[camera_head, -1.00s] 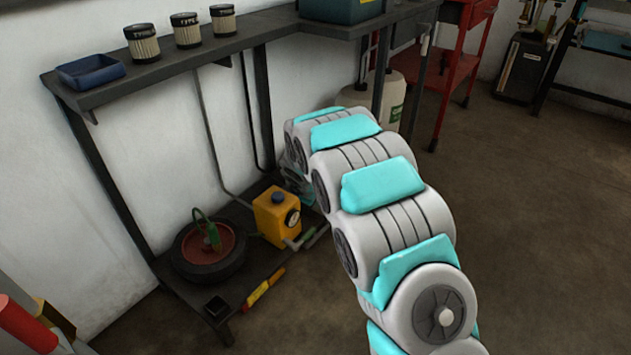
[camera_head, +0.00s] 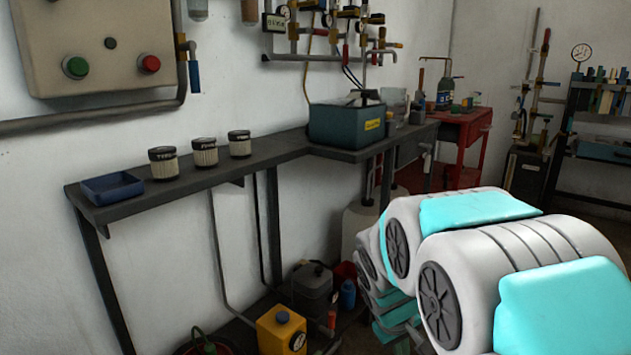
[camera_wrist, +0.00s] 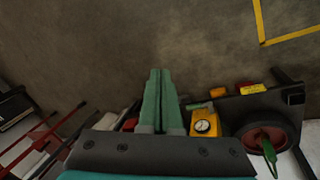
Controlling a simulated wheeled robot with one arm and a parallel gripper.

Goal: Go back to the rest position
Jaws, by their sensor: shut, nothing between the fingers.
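My gripper (camera_wrist: 157,100) shows in the wrist view with its two green fingers pressed together and nothing between them. It points over bare brown floor (camera_wrist: 120,45). In the head view my white and turquoise arm fills the lower right, in front of the bench, and the gripper itself is hidden there. In the wrist view a yellow box with a round gauge (camera_wrist: 205,122) lies just right of the fingers, lower in the picture. I cannot tell how far below the gripper it is.
A dark shelf (camera_head: 225,172) along the wall holds a blue tray (camera_head: 112,188), several filter canisters and a teal box (camera_head: 346,124). A red cart (camera_head: 462,140) stands behind. On the lower shelf are the yellow box (camera_head: 281,332) and a dark jug (camera_head: 312,288). Open floor shows in the wrist view.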

